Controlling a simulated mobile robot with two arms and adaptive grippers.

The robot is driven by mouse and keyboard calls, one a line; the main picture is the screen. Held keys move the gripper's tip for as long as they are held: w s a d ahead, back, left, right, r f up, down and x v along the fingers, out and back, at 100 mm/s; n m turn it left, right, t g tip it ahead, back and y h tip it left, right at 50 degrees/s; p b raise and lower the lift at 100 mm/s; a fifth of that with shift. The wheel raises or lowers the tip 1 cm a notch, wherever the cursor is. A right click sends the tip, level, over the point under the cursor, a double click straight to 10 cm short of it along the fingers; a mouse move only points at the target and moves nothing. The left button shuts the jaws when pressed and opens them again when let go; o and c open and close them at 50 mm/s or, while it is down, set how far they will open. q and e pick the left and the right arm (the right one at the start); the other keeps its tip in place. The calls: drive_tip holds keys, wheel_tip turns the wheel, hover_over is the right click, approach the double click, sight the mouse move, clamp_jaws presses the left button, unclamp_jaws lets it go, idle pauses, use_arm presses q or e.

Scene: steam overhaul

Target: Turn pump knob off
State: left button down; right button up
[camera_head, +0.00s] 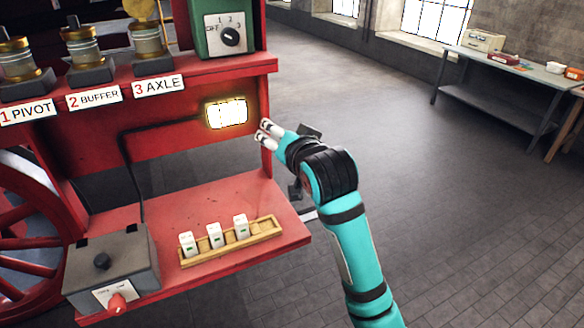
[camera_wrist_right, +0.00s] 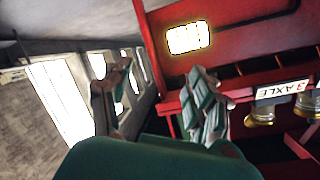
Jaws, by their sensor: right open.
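A black dial knob (camera_head: 231,37) sits on the white numbered plate of a green box (camera_head: 205,45) at the top of the red machine. The plate carries an off mark and numbers; the exact pointer setting is too small to tell. A grey box (camera_head: 105,270) at the lower left has a red knob (camera_head: 117,303) on its front. No label naming the pump is readable. My right gripper (camera_head: 266,129) is open and empty, below and right of the dial, beside the lit panel. Its parted fingers also show in the wrist view (camera_wrist_right: 158,95). My left gripper is out of view.
A lit panel (camera_head: 226,113) is on the red frame (camera_head: 170,135). A wooden rack (camera_head: 270,230) with white blocks lies on the lower red shelf (camera_head: 150,203). Brass-topped fittings stand above labels on the upper ledge. A workbench (camera_head: 500,65) is far right; the floor between is clear.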

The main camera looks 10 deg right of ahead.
wheel_tip(320, 180, down, 7)
drive_tip(key=d+g, duration=0.1)
drive_tip(key=d, duration=0.1)
drive_tip(key=shift+s+f+h, duration=0.15)
drive_tip(key=shift+s+h, duration=0.1)
drive_tip(key=shift+h, duration=0.05)
